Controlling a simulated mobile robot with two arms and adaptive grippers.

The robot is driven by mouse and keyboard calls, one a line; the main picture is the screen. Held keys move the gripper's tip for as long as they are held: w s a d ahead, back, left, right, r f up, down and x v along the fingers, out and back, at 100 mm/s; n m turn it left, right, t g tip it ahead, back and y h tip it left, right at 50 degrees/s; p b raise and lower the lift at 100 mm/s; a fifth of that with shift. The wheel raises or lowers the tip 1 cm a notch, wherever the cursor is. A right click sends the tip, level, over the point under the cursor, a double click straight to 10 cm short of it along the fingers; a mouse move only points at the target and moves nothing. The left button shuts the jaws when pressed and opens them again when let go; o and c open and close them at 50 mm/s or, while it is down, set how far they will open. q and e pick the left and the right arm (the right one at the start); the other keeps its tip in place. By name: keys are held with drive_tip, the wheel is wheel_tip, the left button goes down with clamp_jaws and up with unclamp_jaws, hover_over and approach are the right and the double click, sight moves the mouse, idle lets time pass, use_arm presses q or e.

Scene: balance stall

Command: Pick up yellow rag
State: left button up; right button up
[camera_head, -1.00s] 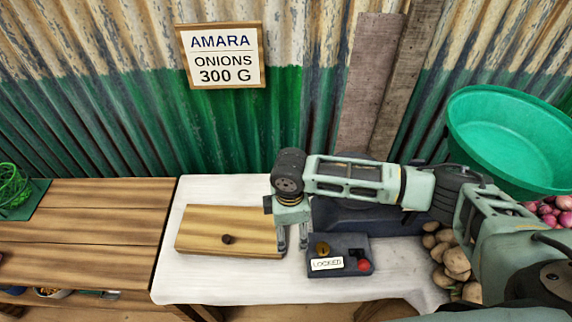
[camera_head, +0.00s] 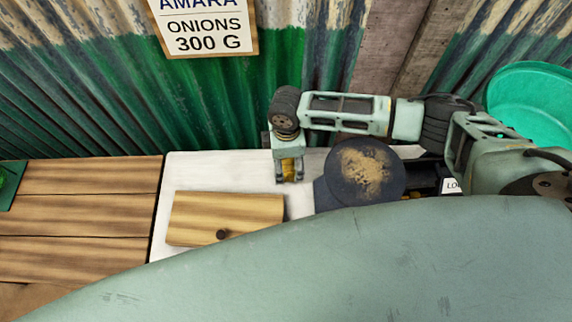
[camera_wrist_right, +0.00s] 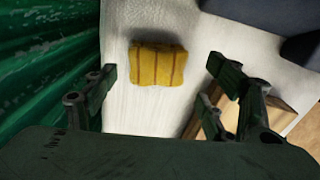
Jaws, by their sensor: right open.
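The yellow rag (camera_wrist_right: 158,64) is a small folded square with darker stripes. In the right wrist view it lies on the white cloth, in line with the gap between my fingers. My right gripper (camera_wrist_right: 161,72) is open with nothing held, one finger on each side of that gap. In the head view my right gripper (camera_head: 289,179) points down at the back of the white-covered table (camera_head: 190,172). A yellow patch of the rag (camera_head: 291,166) shows between its fingers, partly hidden by them. I cannot tell the remaining height. My left gripper is not in view.
A wooden box with a dark knob (camera_head: 227,212) lies in front of the gripper. A dark round pan with brown dust (camera_head: 365,172) is to the right. Corrugated metal wall (camera_head: 215,110) stands close behind. A large grey-green surface hides the table's front.

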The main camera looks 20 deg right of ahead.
sight(286, 165)
drive_tip(key=f, duration=0.3)
drive_tip(key=shift+w+f, duration=0.2)
drive_tip(key=shift+f, duration=0.15)
drive_tip(key=c, duration=1.2)
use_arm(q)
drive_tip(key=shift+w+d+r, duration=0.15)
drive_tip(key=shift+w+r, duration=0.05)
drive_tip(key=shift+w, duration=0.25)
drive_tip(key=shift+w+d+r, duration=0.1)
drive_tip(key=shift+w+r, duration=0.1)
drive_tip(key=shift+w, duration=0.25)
use_arm(e)
drive_tip(key=shift+o, duration=0.2)
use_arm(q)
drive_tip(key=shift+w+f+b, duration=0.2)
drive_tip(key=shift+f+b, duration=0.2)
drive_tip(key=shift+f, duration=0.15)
use_arm(e)
wheel_tip(286, 165, up, 10)
drive_tip(key=shift+r, duration=0.1)
